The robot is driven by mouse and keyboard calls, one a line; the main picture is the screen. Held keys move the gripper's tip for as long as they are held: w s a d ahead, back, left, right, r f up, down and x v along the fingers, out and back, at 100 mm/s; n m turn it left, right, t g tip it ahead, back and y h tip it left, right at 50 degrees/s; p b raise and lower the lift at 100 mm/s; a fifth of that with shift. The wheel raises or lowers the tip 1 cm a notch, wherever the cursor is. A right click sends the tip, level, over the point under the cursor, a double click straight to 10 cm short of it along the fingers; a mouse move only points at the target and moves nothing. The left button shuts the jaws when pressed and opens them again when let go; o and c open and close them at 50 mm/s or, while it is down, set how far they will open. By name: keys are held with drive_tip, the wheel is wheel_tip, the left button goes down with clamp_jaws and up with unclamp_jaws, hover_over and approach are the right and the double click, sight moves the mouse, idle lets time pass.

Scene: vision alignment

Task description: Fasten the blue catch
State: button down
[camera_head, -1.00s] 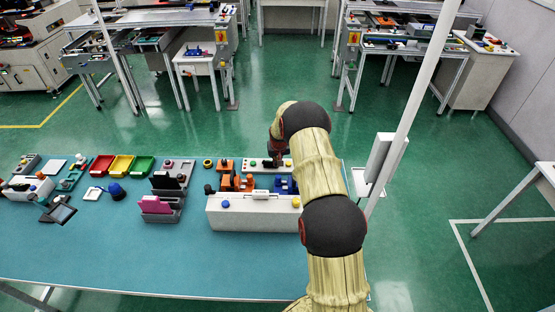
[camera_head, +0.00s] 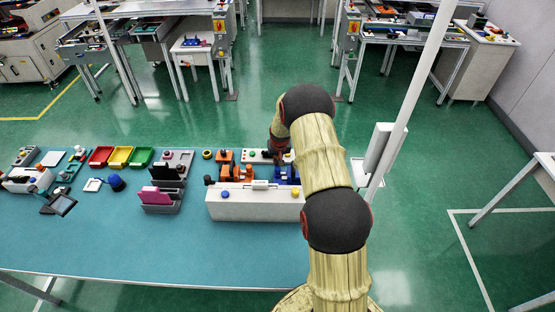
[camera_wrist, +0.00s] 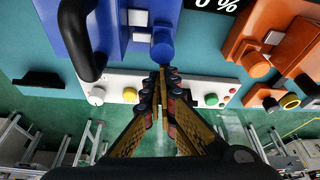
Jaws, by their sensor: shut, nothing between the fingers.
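The blue catch (camera_head: 283,177) stands at the right behind the white box in the head view, partly hidden by my arm. In the wrist view, its blue body (camera_wrist: 92,30) fills the upper left, with a curved black handle (camera_wrist: 80,45) and a round blue knob (camera_wrist: 162,45). My gripper (camera_wrist: 160,72) is shut and empty. Its fingertips are right by the lower edge of the knob in the picture; I cannot tell whether they touch. In the head view my gripper is mostly hidden by my arm.
An orange catch (camera_wrist: 275,40) stands to the right in the wrist view. A white panel (camera_wrist: 120,88) with coloured knobs lies just beyond the fingertips. A white box (camera_head: 240,208) stands in front of the catches. The teal table (camera_head: 110,245) is clear at front left.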

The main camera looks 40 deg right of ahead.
drive_tip(key=shift+s+a, duration=0.7)
drive_tip(key=shift+s, duration=0.25)
drive_tip(key=shift+f, duration=0.1)
drive_tip(key=v, duration=1.2)
